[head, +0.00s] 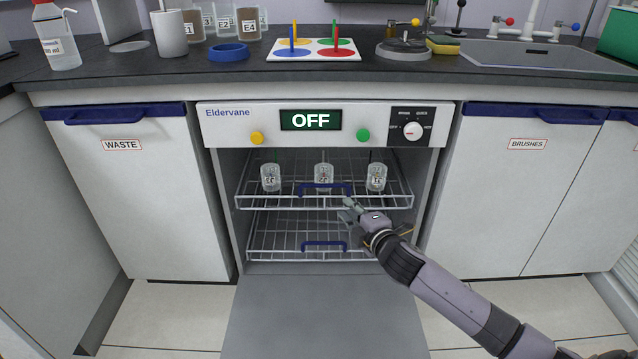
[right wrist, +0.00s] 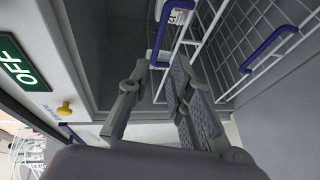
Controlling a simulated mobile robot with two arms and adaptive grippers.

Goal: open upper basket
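The upper basket (head: 285,203) is a wire rack inside the open dishwasher, with a blue handle (head: 326,187) on its front. Three labelled glass beakers stand in it: left (head: 270,178), middle (head: 323,176) and right (head: 376,178). My right gripper (head: 350,210) is just below and to the right of this handle in the head view. In the right wrist view its fingers (right wrist: 156,68) are apart with nothing between them. The upper handle (right wrist: 162,32) lies just ahead of the fingertips; I cannot tell whether they touch. My left gripper is not in view.
The lower basket (head: 280,253) has its own blue handle (head: 324,246). The dishwasher door (head: 325,315) is folded down in front. The display (head: 310,120) reads OFF. Closed cabinets marked WASTE (head: 150,190) and BRUSHES (head: 520,190) flank it. Labware stands on the counter (head: 250,75).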

